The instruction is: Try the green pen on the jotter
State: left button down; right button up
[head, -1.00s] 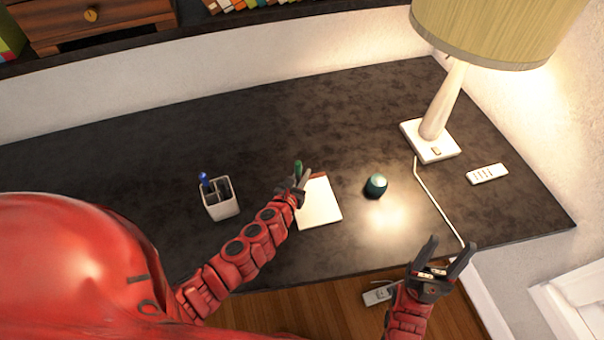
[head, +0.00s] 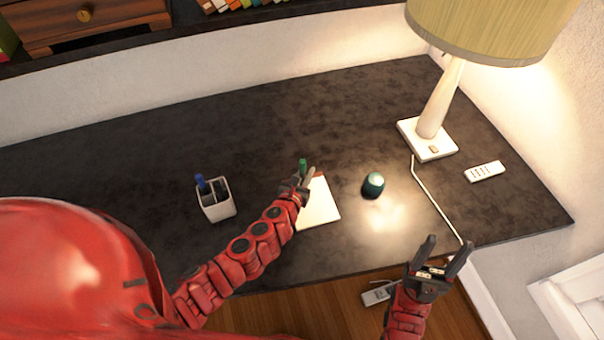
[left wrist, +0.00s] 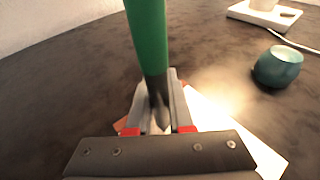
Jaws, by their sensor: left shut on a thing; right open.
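My left gripper (head: 304,182) is shut on the green pen (head: 303,165) over the far left part of the jotter (head: 319,207). In the left wrist view the green pen (left wrist: 148,38) stands between the fingers, green end up, with a dark lower part. Its tip is hidden, so I cannot tell whether it touches the paper. The jotter (left wrist: 235,130) is a pale pad, partly covered by the gripper. My right gripper (head: 442,262) is open and empty, in front of the desk's front edge.
A white pen holder (head: 217,207) with a blue pen (head: 201,183) stands left of the jotter. A teal round object (head: 374,185) sits right of it. A lamp (head: 434,110), its cord and a white remote (head: 484,171) are further right. The desk's back left is clear.

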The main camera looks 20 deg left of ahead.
pick_arm(q)
jog(key=shift+w+d+b, duration=0.2)
jog(key=shift+w+d, duration=0.3)
jog(key=shift+d, duration=0.35)
jog(key=shift+w+d+b, duration=0.15)
jog(key=shift+w+d, duration=0.35)
jog(key=shift+d, duration=0.35)
jog(key=shift+r, duration=0.1)
notch_tip(320, 180, up, 6)
jog(key=p, duration=0.5)
